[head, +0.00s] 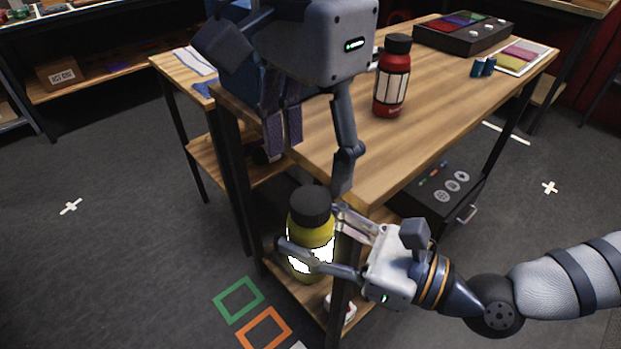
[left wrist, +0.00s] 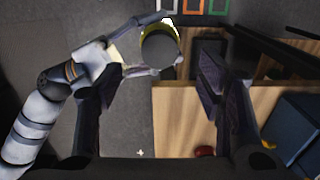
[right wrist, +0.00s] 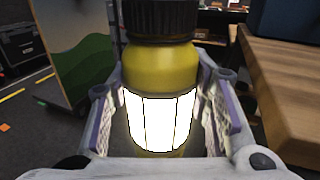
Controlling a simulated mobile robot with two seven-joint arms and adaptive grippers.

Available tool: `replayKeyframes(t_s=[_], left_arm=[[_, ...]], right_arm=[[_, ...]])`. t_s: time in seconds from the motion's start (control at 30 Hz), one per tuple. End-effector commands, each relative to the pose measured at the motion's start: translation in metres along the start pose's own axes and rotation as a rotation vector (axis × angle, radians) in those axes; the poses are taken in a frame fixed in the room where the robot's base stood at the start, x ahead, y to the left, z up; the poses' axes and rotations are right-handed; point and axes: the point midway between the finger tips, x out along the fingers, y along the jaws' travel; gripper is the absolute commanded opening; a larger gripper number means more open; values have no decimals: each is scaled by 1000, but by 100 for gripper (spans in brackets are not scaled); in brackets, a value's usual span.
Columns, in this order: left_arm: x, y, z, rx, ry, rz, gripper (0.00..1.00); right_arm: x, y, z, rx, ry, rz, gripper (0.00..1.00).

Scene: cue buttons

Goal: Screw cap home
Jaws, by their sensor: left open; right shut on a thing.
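A yellow bottle (head: 310,244) with a white label panel and a black cap (head: 311,205) on its top stands upright beside the near table corner. My right gripper (head: 310,258) is shut around its body; the bottle fills the space between the fingers in the right wrist view (right wrist: 160,115). The cap sits at the bottle's top (right wrist: 160,17); I cannot tell how tightly. My left gripper (head: 312,165) is open and empty, fingers pointing down above the cap. In the left wrist view the cap (left wrist: 159,48) lies beyond the open fingers (left wrist: 155,85).
A red bottle (head: 392,85) with a black cap stands on the wooden table (head: 340,150). A dark tray (head: 463,32) is at the table's back. A dark box (head: 450,190) with a handle is under the table. Coloured squares (head: 239,300) mark the floor.

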Motion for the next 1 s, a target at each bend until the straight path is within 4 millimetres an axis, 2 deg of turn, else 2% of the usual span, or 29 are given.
replayKeyframes(t_s=[0.1, 0.2, 0.43, 0.87, 0.97, 1.0], left_arm=[[-27, 0, -1, -2, 3, -3, 61], [-43, 0, -1, -1, 1, -2, 61], [-59, 0, 0, 0, 0, 1, 61], [-57, -1, -1, -2, -1, 7, 61], [-34, -13, -8, -30, 2, 100, 61], [-14, -23, -14, -57, 7, 172, 61]], right_arm=[[0, 0, 1, -1, -2, 0, 0], [0, 0, 1, -1, -2, 0, 0], [0, 0, 1, -1, -2, 0, 0], [0, 0, 1, -1, -2, 0, 0], [0, 0, 1, -1, -2, 0, 0], [0, 0, 0, 0, -2, 0, 0]])
